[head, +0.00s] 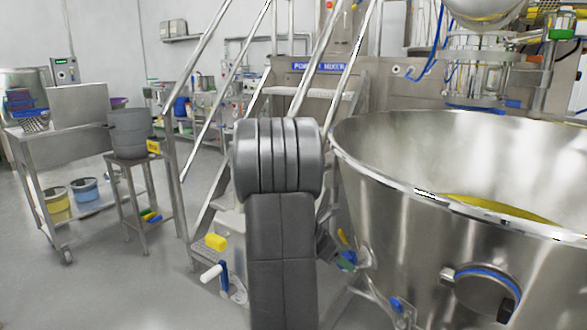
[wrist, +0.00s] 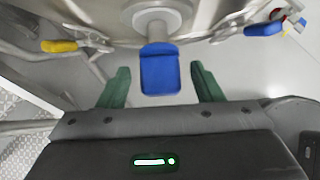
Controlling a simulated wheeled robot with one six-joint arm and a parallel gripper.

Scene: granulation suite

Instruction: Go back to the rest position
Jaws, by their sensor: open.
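In the wrist view my gripper (wrist: 160,69) is open, with its two green fingers spread apart. A blue handle (wrist: 160,74) on a metal stem shows between the fingers. There is clear space on both sides of it, and I see no finger touching it. I cannot tell how deep between the fingers it sits.
A large steel bowl (head: 400,165) with yellow material (head: 500,208) inside stands close on the right. Metal stairs (head: 228,175) rise behind my arm. A steel cart (head: 72,150) and a small stand (head: 130,168) are at the left. Open floor (head: 110,290) lies at the front left.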

